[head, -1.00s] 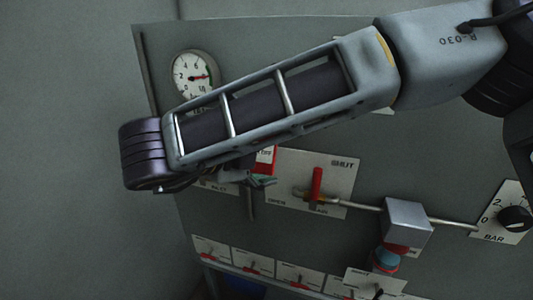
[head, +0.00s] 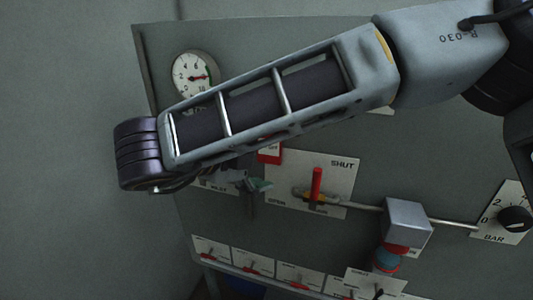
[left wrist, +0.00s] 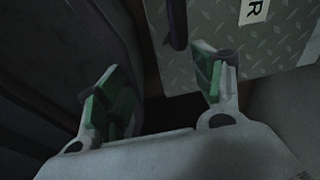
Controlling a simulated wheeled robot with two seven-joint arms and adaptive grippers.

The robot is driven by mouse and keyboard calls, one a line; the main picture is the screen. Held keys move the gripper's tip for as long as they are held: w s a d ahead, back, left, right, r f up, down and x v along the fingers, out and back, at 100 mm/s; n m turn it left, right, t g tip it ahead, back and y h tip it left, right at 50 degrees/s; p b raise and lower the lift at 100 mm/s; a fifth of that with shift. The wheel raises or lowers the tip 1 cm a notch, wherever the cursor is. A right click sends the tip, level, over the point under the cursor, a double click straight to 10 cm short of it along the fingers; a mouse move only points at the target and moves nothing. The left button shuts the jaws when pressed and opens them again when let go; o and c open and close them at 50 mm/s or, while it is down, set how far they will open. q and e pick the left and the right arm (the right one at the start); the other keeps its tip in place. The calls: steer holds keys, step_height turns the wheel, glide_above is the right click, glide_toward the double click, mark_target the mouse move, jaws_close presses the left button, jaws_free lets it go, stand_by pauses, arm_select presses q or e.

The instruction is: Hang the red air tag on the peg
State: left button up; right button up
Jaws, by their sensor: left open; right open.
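A red tag (head: 270,153) with a pale patch shows on the grey panel, just below my right forearm. Its upper part is hidden by the forearm, and so is the peg, so I cannot tell what holds the tag. My right gripper (head: 259,186), with green pads, is open just below and left of the tag. It looks apart from the tag and empty. My left gripper (left wrist: 160,84) is open and empty in the left wrist view, its green pads wide apart. It does not show in the head view.
A red valve handle (head: 316,184) stands on a white SHUT plate, with a pipe running right to a grey block (head: 407,222). A gauge (head: 193,76) is upper left and a BAR dial (head: 515,218) far right. A plated surface (left wrist: 250,45) lies beyond the left gripper.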

steer(key=v, duration=1.1)
steer(key=shift+a, duration=0.2)
steer(key=shift+s, duration=0.15)
